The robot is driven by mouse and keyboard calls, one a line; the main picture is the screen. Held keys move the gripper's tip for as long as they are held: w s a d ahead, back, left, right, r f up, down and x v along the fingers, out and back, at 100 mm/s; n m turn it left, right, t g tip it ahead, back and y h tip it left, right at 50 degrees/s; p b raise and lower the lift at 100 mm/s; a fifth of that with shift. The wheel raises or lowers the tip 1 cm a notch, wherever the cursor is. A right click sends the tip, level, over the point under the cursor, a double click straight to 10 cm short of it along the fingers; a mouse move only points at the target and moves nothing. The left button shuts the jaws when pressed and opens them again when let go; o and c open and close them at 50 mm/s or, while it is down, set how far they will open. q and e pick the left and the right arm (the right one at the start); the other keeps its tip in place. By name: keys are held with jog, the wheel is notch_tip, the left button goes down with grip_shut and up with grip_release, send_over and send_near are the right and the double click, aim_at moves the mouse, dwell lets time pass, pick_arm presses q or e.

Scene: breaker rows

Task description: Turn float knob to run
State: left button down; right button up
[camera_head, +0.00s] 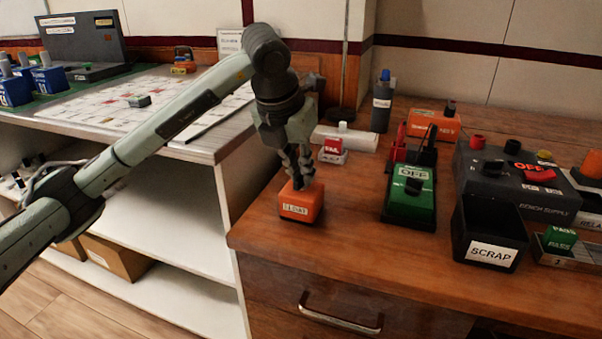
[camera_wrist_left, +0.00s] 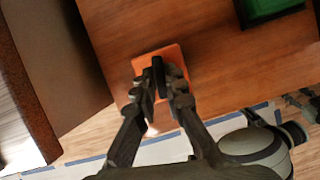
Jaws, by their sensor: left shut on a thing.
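A small orange box (camera_head: 301,205) with a white front label stands near the left front corner of the wooden bench; the label is too small to read surely. My left gripper (camera_head: 302,180) points down onto its top. In the left wrist view the orange box (camera_wrist_left: 143,68) lies under my left gripper (camera_wrist_left: 164,84), whose fingers are shut on a dark knob (camera_wrist_left: 158,73) on top of it. The fingers partly hide the knob, and I cannot read its setting.
A green box marked OFF (camera_head: 409,196) stands to the right, then a black SCRAP bin (camera_head: 490,232) and a dark bench supply (camera_head: 515,185). A red-topped block (camera_head: 333,150) and a dark bottle (camera_head: 382,105) are behind. Bare wood separates the orange and green boxes.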

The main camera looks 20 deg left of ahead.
pick_arm(q)
jog(key=m+h+b, duration=0.1)
jog(key=m, duration=0.1)
jog(key=shift+a+m, duration=0.1)
jog(key=shift+m, duration=0.3)
jog(key=m+h, duration=0.1)
jog(key=m, duration=0.1)
jog(key=shift+w+m+g+b, duration=0.1)
jog(key=shift+m+g+b, duration=0.2)
jog(key=shift+g+b, duration=0.1)
jog(key=shift+a+m+h, duration=0.1)
jog(key=shift+m+h, duration=0.2)
jog(key=shift+m, duration=0.6)
jog(key=shift+m+g, duration=0.5)
jog(key=shift+m, duration=0.4)
pick_arm(e)
jog(key=shift+d+v, duration=0.2)
jog(key=shift+v, duration=1.05)
jog(key=shift+d+v, duration=0.25)
jog(key=shift+v, duration=1)
pick_arm(q)
jog(key=c, duration=1.6)
grip_release()
jog(key=shift+r, duration=0.1)
jog(key=v, duration=1.2)
jog(key=shift+a, duration=0.1)
